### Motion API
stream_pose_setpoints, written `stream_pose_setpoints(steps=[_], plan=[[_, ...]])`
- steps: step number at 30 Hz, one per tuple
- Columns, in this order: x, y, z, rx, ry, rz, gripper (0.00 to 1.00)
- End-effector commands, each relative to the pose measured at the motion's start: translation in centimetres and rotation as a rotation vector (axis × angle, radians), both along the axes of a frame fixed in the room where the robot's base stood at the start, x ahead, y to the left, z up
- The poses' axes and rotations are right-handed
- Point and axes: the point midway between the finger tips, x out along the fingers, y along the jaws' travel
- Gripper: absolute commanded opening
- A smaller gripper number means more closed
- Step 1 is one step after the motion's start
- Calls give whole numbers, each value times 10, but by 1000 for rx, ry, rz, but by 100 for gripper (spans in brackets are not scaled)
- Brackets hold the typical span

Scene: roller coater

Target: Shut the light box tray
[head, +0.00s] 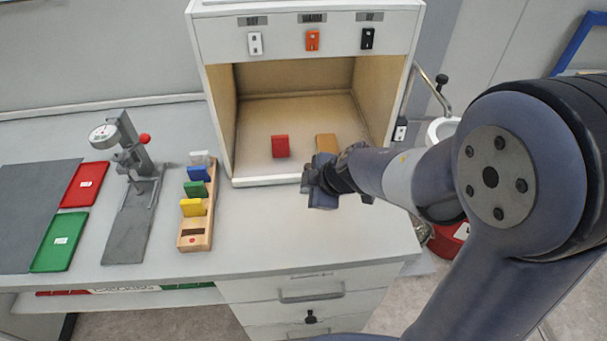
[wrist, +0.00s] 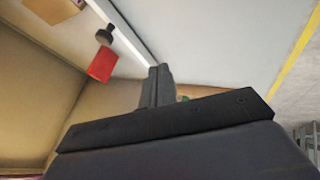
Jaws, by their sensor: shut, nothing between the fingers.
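The white light box (head: 213,62) stands at the back of the bench with its front open and a warm-lit inside. Its tray or floor has a pale front edge (head: 262,181), also a white strip in the wrist view (wrist: 127,32). I cannot tell how far the tray stands out. A red block (head: 280,146) and an orange-brown block (head: 326,143) stand inside. A black knob (wrist: 105,35) shows by the strip in the wrist view, overlapping the red block. My gripper (head: 312,184) is shut and empty at the box's front right; contact is unclear. Its fingers (wrist: 155,72) show beside the strip.
A wooden rack (head: 195,238) with coloured blocks stands left of the box. Further left are a dial gauge stand (head: 128,215), a red tray (head: 84,184) and a green tray (head: 60,241). Bench top in front of the box is clear. Drawers (head: 311,289) lie below.

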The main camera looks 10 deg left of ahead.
Motion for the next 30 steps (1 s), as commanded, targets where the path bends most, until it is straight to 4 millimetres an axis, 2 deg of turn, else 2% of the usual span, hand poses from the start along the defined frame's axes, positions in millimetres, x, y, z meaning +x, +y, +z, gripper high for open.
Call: stream_pose_setpoints(steps=[5,19,21,24,30], plan=[[0,6,-9,16,25,-13,0],[34,51,-87,13,22,-11,0],[47,53,-79,14,19,-12,0],[59,56,-79,14,20,-13,0],[71,59,-79,14,20,-13,0]])
